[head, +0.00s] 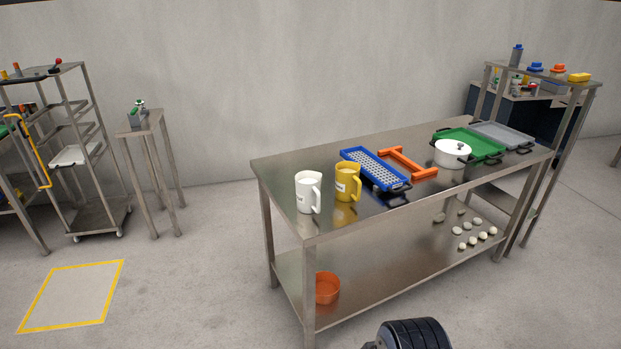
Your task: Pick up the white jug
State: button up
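The white jug (308,193) stands upright near the left end of the steel table (270,172), with its handle on the right side. A yellow jug (348,183) stands just to its right, a little apart. My gripper is not in this view. Only a dark ribbed part, which looks like my arm, shows at the bottom edge, well in front of the table and away from the white jug.
On the table, a blue perforated tray (372,168), an orange frame (408,163), a white pot (452,154), a green tray (478,144) and a grey tray (505,135) extend rightwards.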

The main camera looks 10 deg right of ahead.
aim_at(308, 184)
jog(key=i+l+u, duration=0.1)
jog(key=i+l, duration=0.4)
jog(key=i, duration=0.25)
jog(key=i+l+u, duration=0.15)
jog(key=i+l, duration=0.45)
jog(key=i, duration=0.1)
